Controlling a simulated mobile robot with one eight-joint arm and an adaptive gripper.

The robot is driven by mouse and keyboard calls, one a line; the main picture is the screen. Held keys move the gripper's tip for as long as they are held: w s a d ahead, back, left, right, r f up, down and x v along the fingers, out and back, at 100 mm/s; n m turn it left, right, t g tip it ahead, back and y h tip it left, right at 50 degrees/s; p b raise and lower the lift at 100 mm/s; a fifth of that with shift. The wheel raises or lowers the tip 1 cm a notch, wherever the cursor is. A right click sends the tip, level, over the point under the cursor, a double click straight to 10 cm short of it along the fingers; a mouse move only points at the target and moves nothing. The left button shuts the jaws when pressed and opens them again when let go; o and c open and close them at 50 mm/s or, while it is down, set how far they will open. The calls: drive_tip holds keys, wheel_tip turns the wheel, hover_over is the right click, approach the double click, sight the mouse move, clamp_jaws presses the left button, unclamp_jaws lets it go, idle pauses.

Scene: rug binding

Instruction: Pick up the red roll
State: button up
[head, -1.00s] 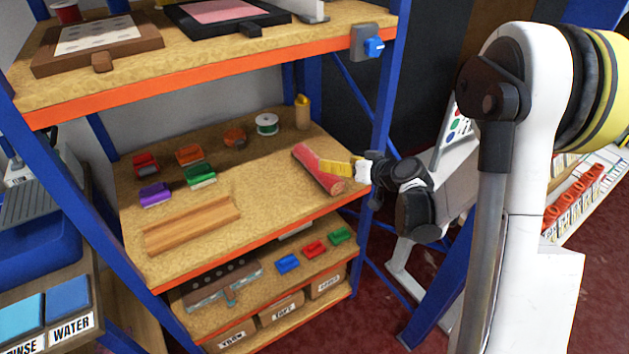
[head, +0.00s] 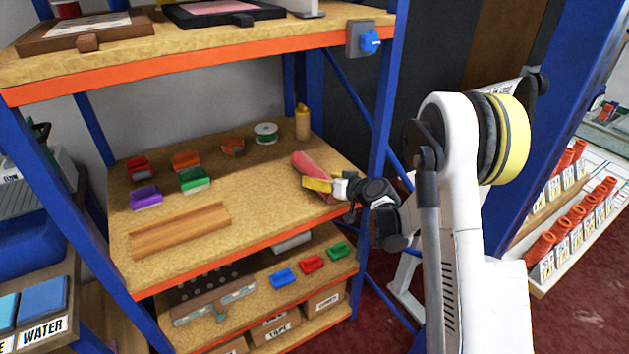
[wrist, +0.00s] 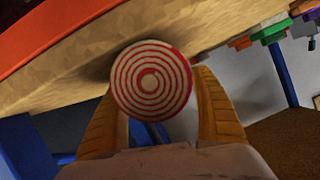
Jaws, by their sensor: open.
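The red roll (head: 311,168) lies on the right part of the middle shelf (head: 257,197), its near end close to the shelf's orange front edge. In the wrist view its end face (wrist: 151,80) shows a red and white spiral. My gripper (head: 318,185) with yellow fingers is at the near end of the roll. In the wrist view my gripper (wrist: 163,105) is open, one finger on each side of the roll's end. I cannot tell whether the fingers touch it.
A wooden grooved block (head: 180,231), several coloured clamps such as the green one (head: 195,179), a green-and-white spool (head: 265,134) and a tan cylinder (head: 302,121) stand on the same shelf. A blue rack post (head: 385,110) is close right of my gripper.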

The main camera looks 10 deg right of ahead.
drive_tip(key=shift+w+a+f, duration=0.25)
drive_tip(key=shift+w+a, duration=0.05)
drive_tip(key=shift+w, duration=0.25)
drive_tip(key=c, duration=1.3)
drive_tip(key=shift+c, duration=0.2)
drive_tip(key=shift+r, duration=0.1)
